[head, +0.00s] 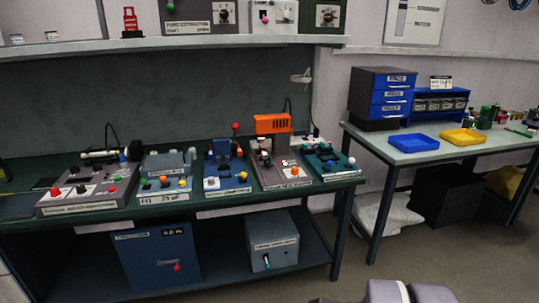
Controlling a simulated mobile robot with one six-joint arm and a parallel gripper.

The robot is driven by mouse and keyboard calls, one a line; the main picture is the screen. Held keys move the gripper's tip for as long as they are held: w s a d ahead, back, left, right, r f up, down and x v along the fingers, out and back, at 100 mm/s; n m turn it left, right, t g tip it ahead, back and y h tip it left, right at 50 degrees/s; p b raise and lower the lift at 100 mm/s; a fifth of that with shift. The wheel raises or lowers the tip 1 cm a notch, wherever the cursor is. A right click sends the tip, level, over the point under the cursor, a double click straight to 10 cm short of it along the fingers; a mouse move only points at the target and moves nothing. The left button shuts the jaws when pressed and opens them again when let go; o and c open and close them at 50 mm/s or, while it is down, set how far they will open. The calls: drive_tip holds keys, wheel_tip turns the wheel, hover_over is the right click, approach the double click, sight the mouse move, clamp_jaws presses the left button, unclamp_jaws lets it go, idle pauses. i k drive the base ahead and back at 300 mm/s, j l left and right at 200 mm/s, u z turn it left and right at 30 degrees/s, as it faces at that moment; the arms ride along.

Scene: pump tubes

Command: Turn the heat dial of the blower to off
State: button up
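An orange housing with dark slots (272,123) stands on a grey post at the right part of the green bench; it looks like the blower, but I cannot read a label naming it. Below it is a grey base panel (268,178) with small knobs and an orange button. Which knob is the heat dial, and how it is set, is too small to tell. Grey-mauve parts of my own body (385,291) show at the bottom edge. My gripper's fingers are not in view.
Several panels with coloured knobs, such as a red-knobbed one (83,192), crowd the bench. A shelf (170,43) overhangs it. A second table (404,158) at the right holds a blue tray (414,143) and yellow tray (462,136). Open floor (330,262) lies in front.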

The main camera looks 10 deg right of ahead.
sight(295, 170)
drive_tip(key=i, duration=1.3)
drive_tip(key=i+z, duration=0.15)
drive_tip(key=i, duration=1.1)
